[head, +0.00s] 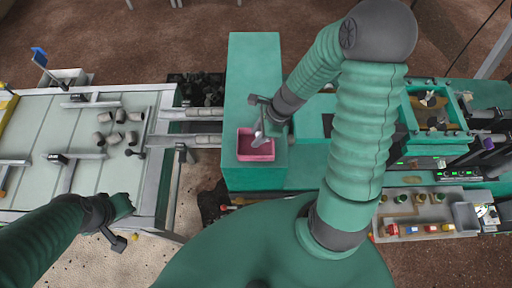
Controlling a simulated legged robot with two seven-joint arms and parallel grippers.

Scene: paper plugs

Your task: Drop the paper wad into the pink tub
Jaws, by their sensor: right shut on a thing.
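The pink tub (257,157) sits on the green bench near the middle of the head view. My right gripper (261,123) reaches down to it from the upper right and is shut on the paper wad (258,138). The wad is a small pale grey piece, seen over the tub's opening; I cannot tell how high it is above the tub floor. The gripper partly covers the wad and the tub's back right corner. My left gripper (121,222) hangs at the lower left, away from the tub, over the near edge of the pale table; its finger gap is not clear.
The green bench (253,65) is clear behind the tub. The pale slatted table (75,180) at left holds several grey plugs (113,138). Metal rails (190,114) run from it toward the bench. A green-framed bin (436,104) and a parts tray (418,212) stand at right.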

